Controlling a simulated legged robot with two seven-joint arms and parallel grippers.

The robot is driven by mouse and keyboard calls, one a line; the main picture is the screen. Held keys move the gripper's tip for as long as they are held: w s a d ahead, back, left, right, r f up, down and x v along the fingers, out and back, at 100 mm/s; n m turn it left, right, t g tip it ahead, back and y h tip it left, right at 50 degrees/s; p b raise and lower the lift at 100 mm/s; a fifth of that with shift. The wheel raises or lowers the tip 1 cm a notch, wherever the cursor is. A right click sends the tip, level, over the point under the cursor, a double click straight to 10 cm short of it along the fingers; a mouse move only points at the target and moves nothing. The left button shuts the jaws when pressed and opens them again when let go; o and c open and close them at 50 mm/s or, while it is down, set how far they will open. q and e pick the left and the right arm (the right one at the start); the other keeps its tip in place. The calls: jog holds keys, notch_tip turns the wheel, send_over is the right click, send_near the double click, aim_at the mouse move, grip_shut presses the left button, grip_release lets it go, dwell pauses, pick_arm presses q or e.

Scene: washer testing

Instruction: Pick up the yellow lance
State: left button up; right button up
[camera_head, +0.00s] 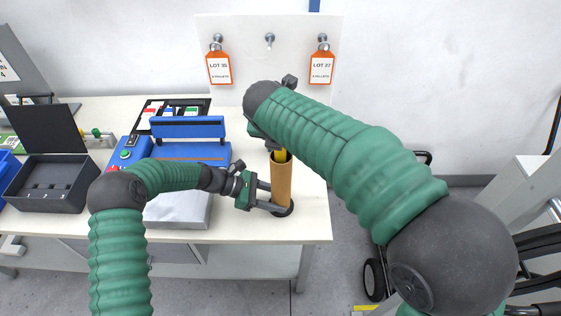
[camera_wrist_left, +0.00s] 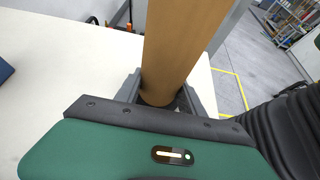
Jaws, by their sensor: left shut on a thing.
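A brown upright tube (camera_head: 282,188) stands near the right front part of the table, in a dark round base. It also shows large in the left wrist view (camera_wrist_left: 180,45). A short piece of the yellow lance (camera_head: 281,155) shows at the tube's mouth; the rest is hidden by the tube and my right arm. My left gripper (camera_head: 277,200) is shut on the tube low down, with one finger on each side in the left wrist view (camera_wrist_left: 165,98). My right gripper (camera_head: 262,135) is above the tube, mostly hidden behind its own arm, so its fingers cannot be seen.
A blue machine (camera_head: 187,128) and a grey metal block (camera_head: 177,212) are left of the tube. A black open case (camera_head: 52,177) lies at the far left. Orange lot tags (camera_head: 219,68) hang on the back panel. The table's right edge is close to the tube.

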grip_shut()
jog(key=shift+r, duration=0.1)
dwell(1.2)
